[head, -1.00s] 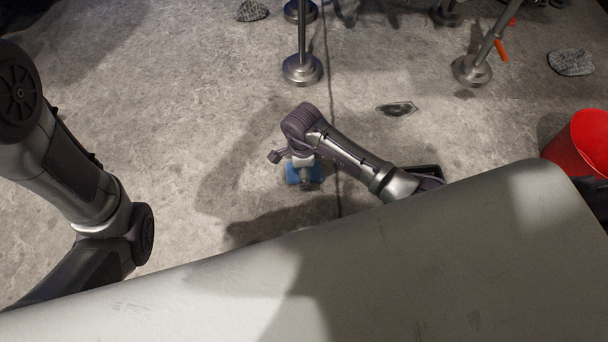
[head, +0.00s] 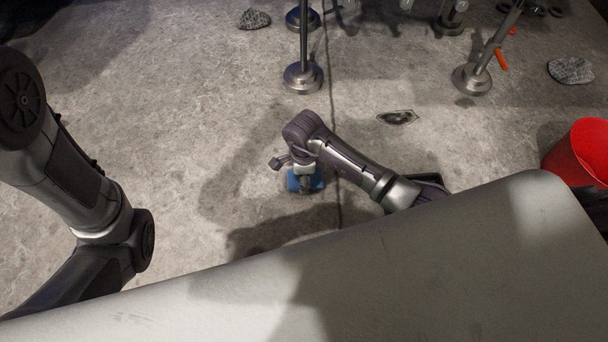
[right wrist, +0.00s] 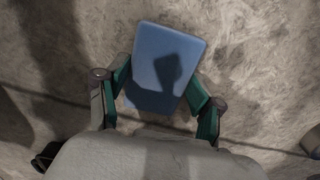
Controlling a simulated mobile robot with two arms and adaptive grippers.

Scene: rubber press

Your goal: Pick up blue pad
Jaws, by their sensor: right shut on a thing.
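The blue pad (right wrist: 160,70) is a flat rectangle between the two fingers of my right gripper (right wrist: 160,92) in the right wrist view. The fingers have green inner faces and press on the pad's left and right edges. A dark shadow falls across the pad. In the head view the pad (head: 318,180) shows partly under my right gripper (head: 305,186), low over the floor. I cannot tell whether the pad touches the floor. My left arm is at the left of the head view, but its gripper is out of view.
A red bucket (head: 582,150) stands at the right. Metal posts with round bases (head: 303,78) stand at the back. Grey stones (head: 571,70) and a small dark plate (head: 397,117) lie on the floor. The floor left of the pad is clear.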

